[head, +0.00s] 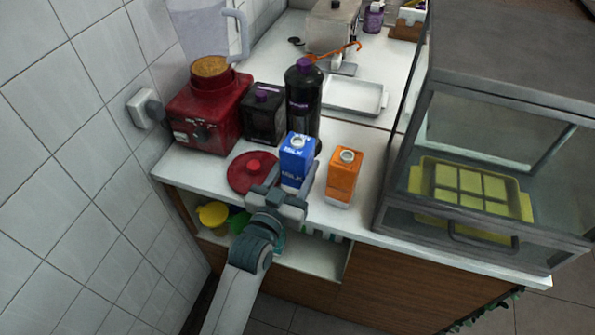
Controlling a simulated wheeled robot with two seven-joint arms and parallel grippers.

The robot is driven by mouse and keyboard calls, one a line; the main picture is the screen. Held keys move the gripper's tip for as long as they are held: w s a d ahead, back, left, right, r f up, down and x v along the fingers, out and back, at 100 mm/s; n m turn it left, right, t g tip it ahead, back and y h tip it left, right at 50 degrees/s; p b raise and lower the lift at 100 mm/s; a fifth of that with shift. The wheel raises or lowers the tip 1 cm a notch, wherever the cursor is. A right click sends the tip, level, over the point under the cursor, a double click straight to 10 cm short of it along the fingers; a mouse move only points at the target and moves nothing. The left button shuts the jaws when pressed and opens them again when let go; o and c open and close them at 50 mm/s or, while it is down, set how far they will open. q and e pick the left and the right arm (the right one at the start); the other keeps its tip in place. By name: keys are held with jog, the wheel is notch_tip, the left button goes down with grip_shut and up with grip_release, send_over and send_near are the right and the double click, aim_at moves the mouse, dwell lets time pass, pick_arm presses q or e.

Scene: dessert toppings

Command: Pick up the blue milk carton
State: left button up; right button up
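The blue milk carton (297,153) stands upright near the front edge of the white counter, with a white cap and white "MILK" lettering. My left gripper (291,178), on the arm from the lower left, is at its lower front. The fingers are spread, one on each side of the carton. The carton's lower part is partly hidden by the gripper, and contact with the fingers is not clear. My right gripper is not in view.
An orange carton (343,177) stands close on the right. A red lid (245,173) lies left of the gripper. A black bottle (303,92), a dark box (263,114) and a red blender (208,112) stand behind. A glass case (480,140) fills the right.

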aim_at(295, 148)
pick_arm(q)
notch_tip(295, 148, up, 7)
jog(key=shift+f+b, duration=0.15)
jog(key=shift+b, duration=0.15)
jog(key=shift+r, duration=0.6)
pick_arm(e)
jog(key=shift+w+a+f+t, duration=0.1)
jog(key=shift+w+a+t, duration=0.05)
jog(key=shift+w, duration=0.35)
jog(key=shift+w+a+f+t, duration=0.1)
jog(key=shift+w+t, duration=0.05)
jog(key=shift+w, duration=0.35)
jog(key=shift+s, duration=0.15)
